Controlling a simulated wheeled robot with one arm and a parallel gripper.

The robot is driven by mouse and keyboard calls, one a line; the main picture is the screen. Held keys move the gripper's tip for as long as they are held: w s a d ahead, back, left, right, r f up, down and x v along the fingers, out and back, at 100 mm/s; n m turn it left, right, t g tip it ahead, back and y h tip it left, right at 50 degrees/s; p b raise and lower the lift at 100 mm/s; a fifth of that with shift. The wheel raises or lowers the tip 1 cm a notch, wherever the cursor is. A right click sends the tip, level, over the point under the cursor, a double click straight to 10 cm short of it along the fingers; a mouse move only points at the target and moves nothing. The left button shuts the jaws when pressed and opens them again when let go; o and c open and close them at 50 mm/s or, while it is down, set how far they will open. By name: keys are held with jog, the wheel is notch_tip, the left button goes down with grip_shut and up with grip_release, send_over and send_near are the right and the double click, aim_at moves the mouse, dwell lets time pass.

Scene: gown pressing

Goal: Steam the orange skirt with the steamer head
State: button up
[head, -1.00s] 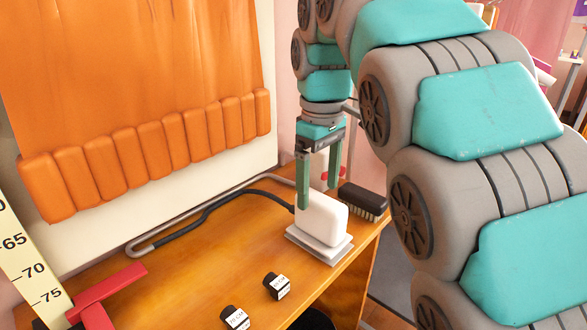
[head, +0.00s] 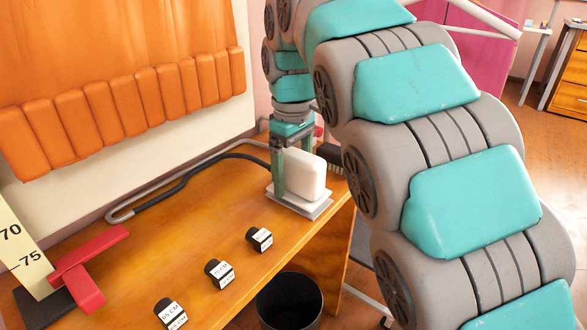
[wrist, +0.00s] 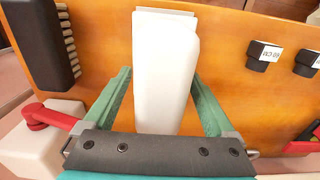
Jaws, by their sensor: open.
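The orange skirt (head: 110,60) hangs against a pale board at the upper left of the head view, with a row of padded folds along its hem. The white steamer head (head: 306,174) stands on a grey plate (head: 312,208) near the table's right end, with a dark hose running left from it. My gripper (head: 291,190) points down at it, with green fingers on either side. In the wrist view the white steamer head (wrist: 163,75) lies between the open fingers of my gripper (wrist: 163,90), with gaps visible beside it.
A dark brush (head: 330,158) stands just behind the steamer head. Several black labelled blocks (head: 220,273) line the wooden table's (head: 185,240) front. A red clamp (head: 88,268) and a ruler (head: 22,250) are at left. A black bin (head: 288,302) stands below the front edge.

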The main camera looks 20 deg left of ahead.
aim_at(293, 151)
grip_shut()
jog(key=shift+c, duration=1.8)
grip_release()
jog(key=shift+r, duration=0.15)
jog(key=shift+r+p, duration=0.95)
jog(key=shift+r, duration=0.7)
jog(key=shift+c, duration=0.3)
grip_shut()
